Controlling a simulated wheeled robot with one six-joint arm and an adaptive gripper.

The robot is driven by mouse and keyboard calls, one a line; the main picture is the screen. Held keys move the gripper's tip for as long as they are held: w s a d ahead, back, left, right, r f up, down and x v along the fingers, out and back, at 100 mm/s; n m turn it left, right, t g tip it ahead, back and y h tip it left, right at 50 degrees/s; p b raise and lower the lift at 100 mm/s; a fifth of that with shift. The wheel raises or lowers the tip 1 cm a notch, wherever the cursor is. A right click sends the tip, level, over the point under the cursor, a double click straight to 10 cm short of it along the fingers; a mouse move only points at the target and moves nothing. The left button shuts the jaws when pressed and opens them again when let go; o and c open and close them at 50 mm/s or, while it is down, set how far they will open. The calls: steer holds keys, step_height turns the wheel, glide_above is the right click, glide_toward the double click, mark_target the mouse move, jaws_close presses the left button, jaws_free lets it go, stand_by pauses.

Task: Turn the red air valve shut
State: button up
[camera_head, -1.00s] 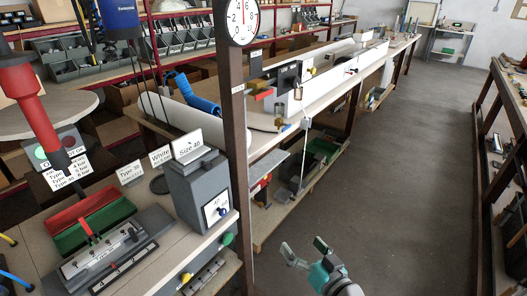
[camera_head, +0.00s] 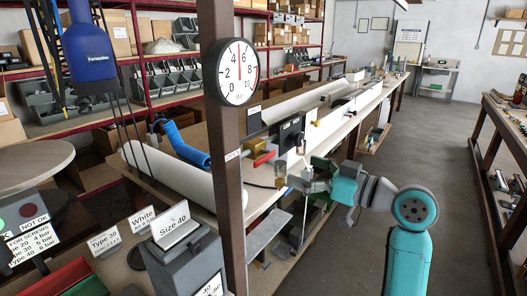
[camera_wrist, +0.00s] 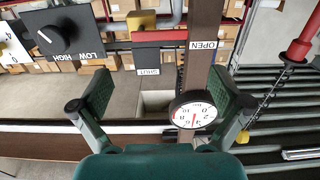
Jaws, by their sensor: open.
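The red air valve handle (camera_head: 265,158) is a straight bar on a brass valve body (camera_head: 257,145), just right of the brown post in the head view. In the wrist view the red handle (camera_wrist: 160,36) runs from the brass block (camera_wrist: 142,20) toward the OPEN label (camera_wrist: 203,45) on the post. The SHUT label (camera_wrist: 148,71) sits on a grey plate beside it. My gripper (camera_head: 292,180) is at the right of the valve in the head view. In the wrist view its fingers (camera_wrist: 155,92) are wide apart and empty, with the handle beyond them.
The brown post (camera_head: 228,140) carries a round pressure gauge (camera_head: 237,72). A dark box with a HIGH/LOW knob (camera_wrist: 63,38) is left of the valve in the wrist view. A long white profile (camera_head: 150,175) lies on the bench. The aisle floor (camera_head: 445,160) is clear.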

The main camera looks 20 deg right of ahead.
mark_target(265, 156)
steer(key=x, duration=1)
steer(key=shift+w+a+r, duration=0.15)
steer(key=shift+w+a, duration=0.05)
steer(key=shift+w, duration=0.15)
steer(key=c, duration=1.4)
